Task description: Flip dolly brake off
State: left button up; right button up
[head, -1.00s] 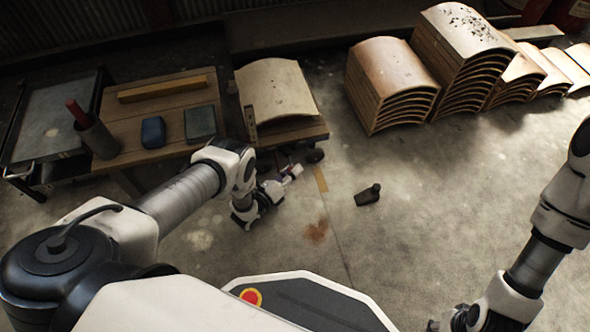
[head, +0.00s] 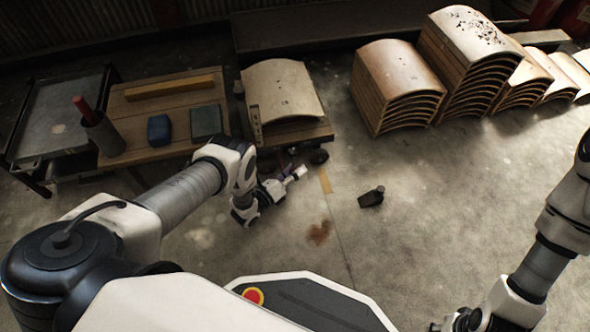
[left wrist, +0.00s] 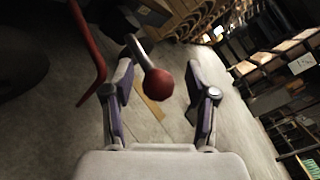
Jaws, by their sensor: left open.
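The dolly (head: 322,131) is a low wooden platform at the back, carrying curved wooden sheets. A grey lever with a red ball knob (left wrist: 158,83) shows in the left wrist view; I take it to be the brake lever. My left gripper (head: 295,175) is low by the dolly's front edge. In the left wrist view its open fingers (left wrist: 170,82) appear on either side of the knob, with gaps; I cannot tell the depth between them. The lever is too small to make out in the head view. My right gripper (head: 460,321) is partly cut off at the bottom edge, its jaws unclear.
A bent red bar (left wrist: 92,62) stands left of the knob. A wooden bench (head: 160,100) and a dark cart (head: 60,115) are at the left. Stacks of curved wood (head: 398,88) line the back. A small dark object (head: 371,198) lies on the otherwise clear floor.

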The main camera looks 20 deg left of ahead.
pick_arm(q)
jog(key=v, duration=1.1)
jog(key=shift+s+a, duration=0.15)
jog(key=shift+s, duration=0.2)
